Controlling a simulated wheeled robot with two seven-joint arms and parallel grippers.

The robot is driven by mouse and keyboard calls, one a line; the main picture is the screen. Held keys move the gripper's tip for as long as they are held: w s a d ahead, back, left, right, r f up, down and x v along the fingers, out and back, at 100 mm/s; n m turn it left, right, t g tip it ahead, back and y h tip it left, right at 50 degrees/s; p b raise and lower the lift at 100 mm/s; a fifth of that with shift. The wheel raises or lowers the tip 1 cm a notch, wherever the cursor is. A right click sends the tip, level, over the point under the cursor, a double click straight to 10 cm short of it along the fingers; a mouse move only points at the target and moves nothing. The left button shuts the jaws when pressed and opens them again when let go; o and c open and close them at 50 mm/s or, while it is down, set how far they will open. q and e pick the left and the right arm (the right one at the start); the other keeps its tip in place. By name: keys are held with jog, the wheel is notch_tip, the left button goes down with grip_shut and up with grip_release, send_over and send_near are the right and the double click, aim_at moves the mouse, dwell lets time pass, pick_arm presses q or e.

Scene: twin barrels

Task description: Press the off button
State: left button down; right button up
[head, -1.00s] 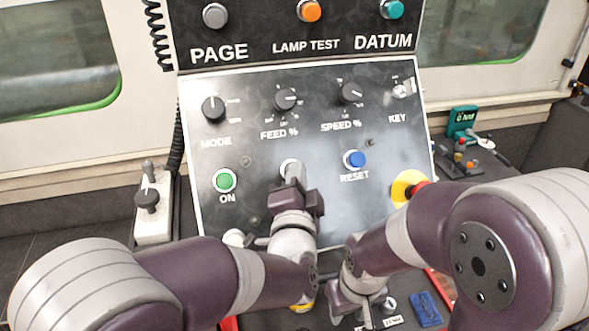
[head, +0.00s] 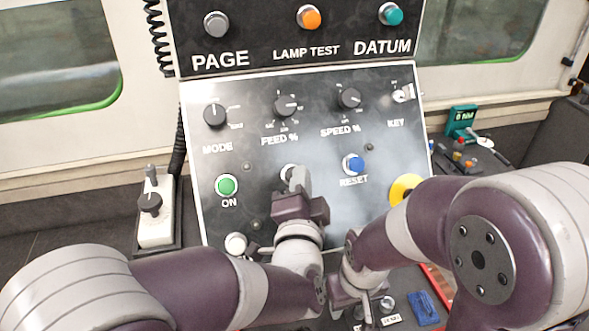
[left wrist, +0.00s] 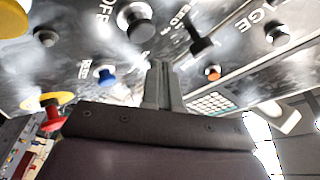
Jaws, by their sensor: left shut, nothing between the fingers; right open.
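The off button (head: 287,172) is mostly hidden behind my left gripper in the head view; part of its silver ring shows between the green ON button (head: 227,185) and the blue RESET button (head: 353,164). In the left wrist view the off button (left wrist: 138,22) has a dark cap in a silver ring beside its label. My left gripper (head: 298,174) is shut and empty, its fingertips in front of the panel near the button. In the left wrist view, the left fingertips (left wrist: 160,66) appear apart from the cap. My right gripper (head: 368,312) is open, low in front of the panel.
The sloped control panel (head: 240,225) also carries MODE, FEED and SPEED knobs and a key switch (head: 403,93). The yellow collar (head: 404,188) of a stop button is partly behind my right arm. A white joystick box (head: 157,220) stands left of the panel.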

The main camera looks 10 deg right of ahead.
pick_arm(q)
jog(key=s+r+p, duration=0.1)
jog(key=s+r, duration=0.1)
jog(key=shift+s, duration=0.3)
dwell(0.7)
